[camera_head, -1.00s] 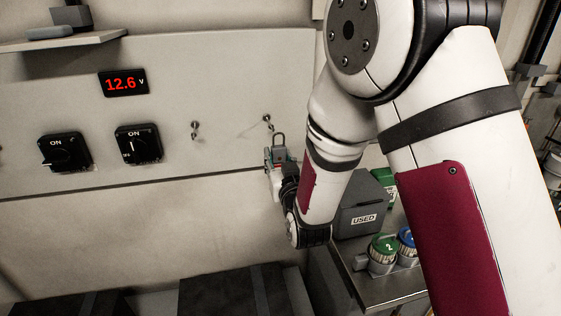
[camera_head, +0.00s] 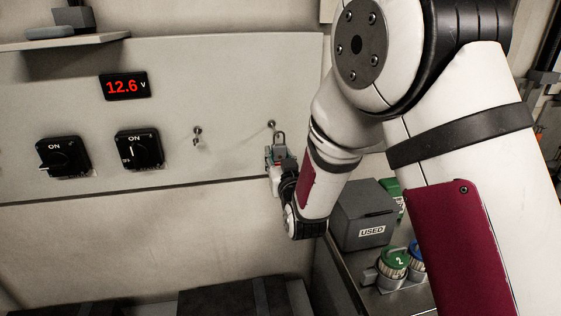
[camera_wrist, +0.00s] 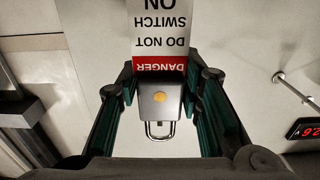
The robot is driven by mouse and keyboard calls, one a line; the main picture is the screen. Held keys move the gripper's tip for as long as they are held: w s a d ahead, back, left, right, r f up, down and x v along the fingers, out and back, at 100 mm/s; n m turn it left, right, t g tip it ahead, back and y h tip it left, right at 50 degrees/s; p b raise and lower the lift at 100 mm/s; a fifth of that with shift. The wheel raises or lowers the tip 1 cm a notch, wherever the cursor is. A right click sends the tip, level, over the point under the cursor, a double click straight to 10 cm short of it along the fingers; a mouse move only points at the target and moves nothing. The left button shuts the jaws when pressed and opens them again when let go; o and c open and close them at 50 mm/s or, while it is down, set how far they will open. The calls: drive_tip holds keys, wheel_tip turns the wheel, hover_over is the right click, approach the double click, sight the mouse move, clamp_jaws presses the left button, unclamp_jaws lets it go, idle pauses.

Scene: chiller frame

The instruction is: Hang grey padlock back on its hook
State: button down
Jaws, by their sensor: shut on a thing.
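My gripper (camera_wrist: 160,100) is shut on the grey padlock (camera_wrist: 160,103), with a finger on each side of its body. The padlock's shackle points down in the wrist view and up in the head view (camera_head: 280,139). A red and white DANGER tag (camera_wrist: 160,38) shows beside the padlock's body, upside down in the wrist view. In the head view the shackle is just below and right of the right-hand hook (camera_head: 271,125). I cannot tell whether they touch. A second hook (camera_head: 197,132) is further left. One hook stem (camera_wrist: 293,88) shows in the wrist view.
The panel carries a 12.6 V display (camera_head: 125,86) and two black switches (camera_head: 63,157) (camera_head: 139,149). A grey USED box (camera_head: 364,215) and a green-lidded jar (camera_head: 393,263) stand below right of my gripper, on a metal shelf.

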drive_tip(key=shift+w+a+b, duration=0.2)
drive_tip(key=shift+w+b, duration=0.1)
drive_tip(key=shift+w, duration=0.4)
drive_tip(key=shift+w+a+f+b, duration=0.15)
drive_tip(key=shift+w+f+b, duration=0.4)
drive_tip(key=shift+w+b, duration=0.05)
drive_tip(key=c, duration=1)
unclamp_jaws()
drive_tip(key=shift+c, duration=0.2)
